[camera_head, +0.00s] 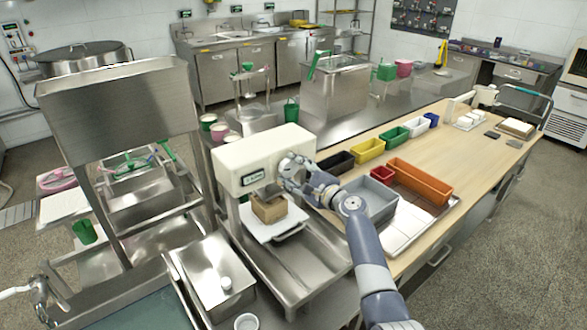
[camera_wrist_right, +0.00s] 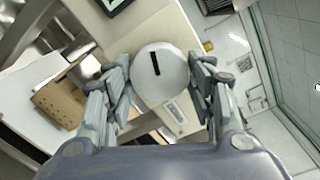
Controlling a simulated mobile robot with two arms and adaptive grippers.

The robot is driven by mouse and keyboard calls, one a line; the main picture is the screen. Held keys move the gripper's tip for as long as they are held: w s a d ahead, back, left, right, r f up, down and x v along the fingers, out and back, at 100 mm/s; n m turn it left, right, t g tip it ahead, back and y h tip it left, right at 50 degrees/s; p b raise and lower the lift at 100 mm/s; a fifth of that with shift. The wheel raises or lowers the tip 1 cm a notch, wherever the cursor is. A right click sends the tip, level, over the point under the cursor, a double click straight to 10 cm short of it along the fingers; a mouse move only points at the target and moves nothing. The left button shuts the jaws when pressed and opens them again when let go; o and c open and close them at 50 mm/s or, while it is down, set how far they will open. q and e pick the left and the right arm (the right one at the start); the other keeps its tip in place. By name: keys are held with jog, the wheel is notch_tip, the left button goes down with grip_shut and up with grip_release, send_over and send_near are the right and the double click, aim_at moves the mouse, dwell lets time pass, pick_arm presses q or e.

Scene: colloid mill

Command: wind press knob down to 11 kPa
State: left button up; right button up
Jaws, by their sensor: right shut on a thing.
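The press (camera_head: 262,152) is a cream-coloured head with a small dark display (camera_head: 253,177) on its front. Its knob (camera_wrist_right: 161,71) is a round pale disc with a black line mark, seen face-on in the right wrist view. My right gripper (camera_head: 290,170) is at the right side of the press front, and in the wrist view its fingers (camera_wrist_right: 160,85) are shut on the knob from both sides. The gripper hides the knob in the head view. The display reading is too small to tell. My left gripper is not in view.
A brown block (camera_head: 269,208) sits on a white plate under the press head, also seen in the wrist view (camera_wrist_right: 68,103). A steel box (camera_head: 211,272) is at the front left.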

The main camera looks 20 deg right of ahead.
jog(key=shift+m, duration=0.7)
jog(key=shift+f, duration=0.1)
jog(key=o, duration=1.1)
jog(key=shift+c, duration=0.2)
jog(key=shift+s, duration=0.1)
jog(key=v, duration=1.1)
jog(key=shift+s+d, duration=0.2)
jog(key=shift+s, duration=0.2)
